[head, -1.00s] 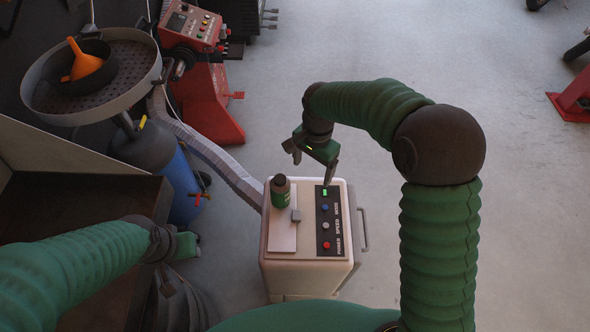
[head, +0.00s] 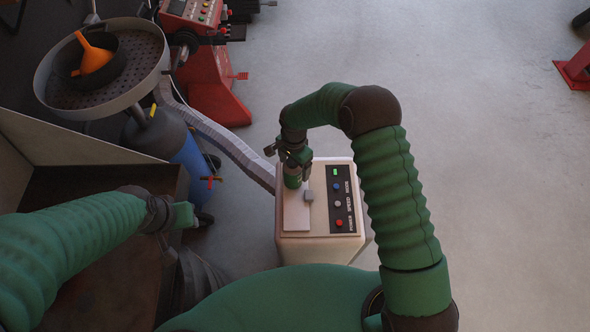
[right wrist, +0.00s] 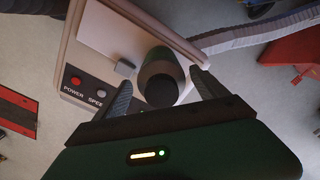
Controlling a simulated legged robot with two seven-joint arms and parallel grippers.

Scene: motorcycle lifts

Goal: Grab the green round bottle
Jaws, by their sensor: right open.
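The green round bottle (head: 292,181) with a dark cap stands upright on the white top of a control box (head: 296,222). In the head view its upper part is hidden by my right gripper (head: 290,155). In the right wrist view the bottle (right wrist: 160,70) shows between the two fingers of my right gripper (right wrist: 161,78), its cap facing the camera. The fingers are open, one on each side, with gaps to the bottle; I cannot tell how far down they reach. My left gripper (head: 186,215) is at the left, away from the bottle, its jaws unclear.
A small grey block (head: 308,196) sits on the box close to the bottle, beside a panel of buttons (head: 341,200). A drain pan with an orange funnel (head: 94,55) and a red machine (head: 212,85) stand behind left. The floor at right is open.

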